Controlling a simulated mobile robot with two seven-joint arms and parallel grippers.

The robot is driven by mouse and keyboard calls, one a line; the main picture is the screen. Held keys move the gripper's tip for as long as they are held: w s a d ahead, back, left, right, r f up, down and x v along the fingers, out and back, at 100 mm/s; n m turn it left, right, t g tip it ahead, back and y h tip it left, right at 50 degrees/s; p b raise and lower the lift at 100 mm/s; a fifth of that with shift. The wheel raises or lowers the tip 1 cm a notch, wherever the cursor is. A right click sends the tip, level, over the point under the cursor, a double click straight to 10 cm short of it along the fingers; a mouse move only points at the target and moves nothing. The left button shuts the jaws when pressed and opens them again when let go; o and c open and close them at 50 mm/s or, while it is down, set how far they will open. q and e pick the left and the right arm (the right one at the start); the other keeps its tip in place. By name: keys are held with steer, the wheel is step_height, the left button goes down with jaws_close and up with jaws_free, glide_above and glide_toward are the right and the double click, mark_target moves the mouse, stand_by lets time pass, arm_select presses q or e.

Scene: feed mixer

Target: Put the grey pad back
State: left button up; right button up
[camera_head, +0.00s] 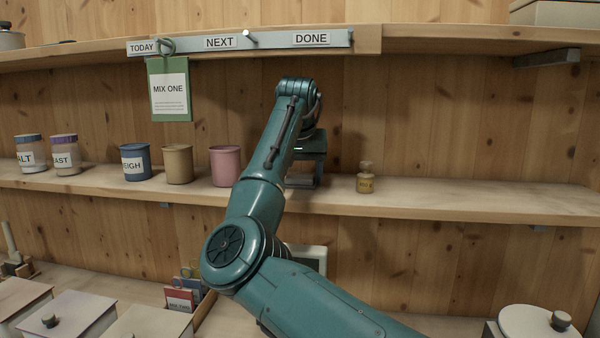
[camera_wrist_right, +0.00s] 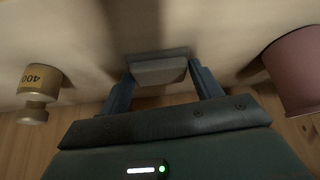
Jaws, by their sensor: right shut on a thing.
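My right gripper (camera_head: 302,180) is at the middle shelf, between the pink canister (camera_head: 226,166) and a small tan weight (camera_head: 365,178). In the right wrist view, its two fingers (camera_wrist_right: 162,76) are shut on the sides of a small grey block, the grey pad (camera_wrist_right: 158,70). The pad is close to the pale shelf surface; I cannot tell whether it touches. In the head view the pad is mostly hidden by my wrist and fingers. My left gripper is not in view.
The weight marked 400 (camera_wrist_right: 38,92) and the pink canister (camera_wrist_right: 298,68) flank the gripper in the wrist view. More canisters and jars stand left on the shelf (camera_head: 470,196). A green MIX ONE card (camera_head: 170,112) hangs above. The shelf right of the weight is clear.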

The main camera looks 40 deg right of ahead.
steer(key=shift+s+a+r, duration=0.3)
steer(key=shift+s+a, duration=0.15)
steer(key=shift+s, duration=0.15)
steer(key=shift+w+d+f, duration=0.1)
steer(key=shift+w+f, duration=0.1)
steer(key=shift+f, duration=0.1)
steer(key=o, duration=1)
steer(key=shift+r, duration=0.1)
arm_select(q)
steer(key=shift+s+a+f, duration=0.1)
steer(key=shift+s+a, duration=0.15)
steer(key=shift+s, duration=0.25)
